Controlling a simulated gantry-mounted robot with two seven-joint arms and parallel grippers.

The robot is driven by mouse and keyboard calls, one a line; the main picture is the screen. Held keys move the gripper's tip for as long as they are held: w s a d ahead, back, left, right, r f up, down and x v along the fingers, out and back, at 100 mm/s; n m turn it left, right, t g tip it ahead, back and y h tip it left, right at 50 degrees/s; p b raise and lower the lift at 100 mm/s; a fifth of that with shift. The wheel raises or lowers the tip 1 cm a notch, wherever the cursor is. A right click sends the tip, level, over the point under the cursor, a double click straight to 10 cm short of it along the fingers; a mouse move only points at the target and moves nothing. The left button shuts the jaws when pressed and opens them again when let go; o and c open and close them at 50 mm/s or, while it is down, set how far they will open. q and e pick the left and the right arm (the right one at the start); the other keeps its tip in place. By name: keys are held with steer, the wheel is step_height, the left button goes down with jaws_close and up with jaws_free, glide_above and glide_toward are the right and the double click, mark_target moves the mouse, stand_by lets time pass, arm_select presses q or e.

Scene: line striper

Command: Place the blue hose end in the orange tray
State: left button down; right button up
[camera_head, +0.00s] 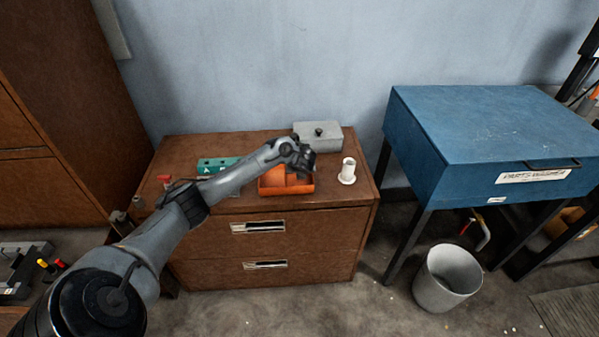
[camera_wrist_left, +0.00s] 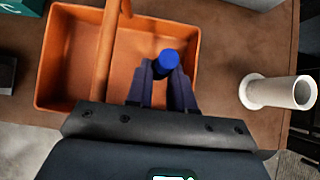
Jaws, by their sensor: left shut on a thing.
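The orange tray (camera_head: 287,188) sits on top of the brown cabinet, and a divider splits it into two compartments. It also shows in the left wrist view (camera_wrist_left: 72,50). My left gripper (camera_head: 302,160) is over the tray. In the left wrist view my left gripper (camera_wrist_left: 167,75) is shut on the blue hose end (camera_wrist_left: 167,60), a short blue cylinder. The blue hose end appears over the right, larger compartment. I cannot tell whether it touches the tray floor. In the head view the hose end is hidden. My right gripper is not in view.
A white flanged spool (camera_head: 347,171) stands right of the tray, also in the left wrist view (camera_wrist_left: 279,92). A grey lidded box (camera_head: 318,136) is behind, and a green case (camera_head: 217,165) left. A blue parts washer (camera_head: 480,140) and grey bin (camera_head: 446,277) stand to the right.

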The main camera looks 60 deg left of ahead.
arm_select(q)
steer(key=shift+f, duration=0.35)
steer(key=c, duration=1)
jaws_free()
